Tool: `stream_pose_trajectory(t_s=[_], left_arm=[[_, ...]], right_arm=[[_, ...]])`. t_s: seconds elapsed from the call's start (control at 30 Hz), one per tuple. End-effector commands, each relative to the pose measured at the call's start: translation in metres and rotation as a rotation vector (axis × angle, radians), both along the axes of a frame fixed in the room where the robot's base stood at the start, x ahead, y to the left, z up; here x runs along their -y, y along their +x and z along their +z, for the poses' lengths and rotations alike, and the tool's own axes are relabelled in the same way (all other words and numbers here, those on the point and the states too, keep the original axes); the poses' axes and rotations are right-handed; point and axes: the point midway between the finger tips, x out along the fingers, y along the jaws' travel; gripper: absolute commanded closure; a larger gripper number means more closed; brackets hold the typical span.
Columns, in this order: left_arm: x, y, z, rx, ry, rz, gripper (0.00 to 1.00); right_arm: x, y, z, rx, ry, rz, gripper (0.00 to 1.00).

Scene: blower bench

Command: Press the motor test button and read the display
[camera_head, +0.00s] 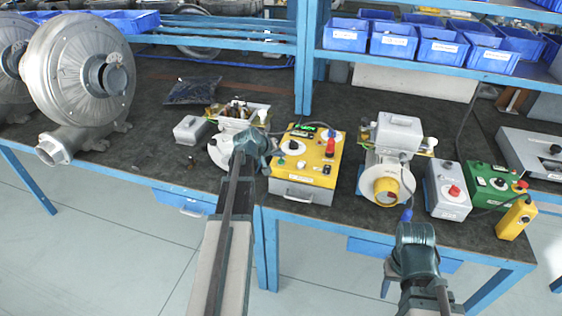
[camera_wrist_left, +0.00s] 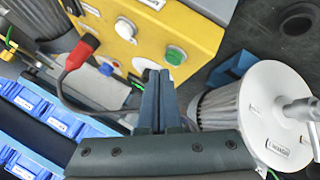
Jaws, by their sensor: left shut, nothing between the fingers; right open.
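The yellow tester box (camera_head: 318,165) stands on the bench with a lit green display (camera_head: 304,126), too small to read. My left gripper (camera_head: 262,136) is at the left side of the box. Its fingers are shut and empty in the left wrist view (camera_wrist_left: 157,76), with tips just below the green button in the picture. I cannot tell whether they touch. My right gripper (camera_head: 406,216) is open at the bench's front edge.
An opened motor unit (camera_head: 220,153) stands left of the box, another motor with a yellow ring (camera_head: 384,187) right of it. A grey box with a red button (camera_head: 447,190) and a yellow pendant (camera_head: 516,220) lie further right. A large blower (camera_head: 75,75) is at left.

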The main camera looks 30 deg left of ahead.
Motion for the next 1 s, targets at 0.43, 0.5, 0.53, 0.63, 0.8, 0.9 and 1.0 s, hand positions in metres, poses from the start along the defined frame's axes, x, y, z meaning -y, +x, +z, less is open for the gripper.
stream_pose_trajectory(t_s=[0.43,0.5,0.53,0.63,0.8,0.9,1.0], left_arm=[[0.0,0.0,0.0,0.0,0.0,0.0,1.0],[0.0,0.0,0.0,0.0,0.0,0.0,1.0],[0.0,0.0,0.0,0.0,0.0,0.0,1.0],[0.0,0.0,0.0,0.0,0.0,0.0,1.0],[0.0,0.0,-0.0008,0.0,0.0,0.0,1.0],[0.0,0.0,-0.0037,0.0,0.0,0.0,1.0],[0.0001,-0.0001,-0.0075,0.0,0.0,0.0,1.0]], right_arm=[[0.0,0.0,0.0,0.0,0.0,0.0,0.5],[0.0,0.0,0.0,0.0,0.0,0.0,0.5],[0.0,0.0,0.0,0.0,0.0,0.0,0.5],[0.0,0.0,0.0,0.0,0.0,0.0,0.5],[0.0,-0.0001,-0.0008,0.0,0.0,0.0,0.5],[0.0,0.0,-0.0037,0.0,0.0,0.0,0.5],[0.0,0.0001,-0.0075,0.0,0.0,0.0,0.5]])
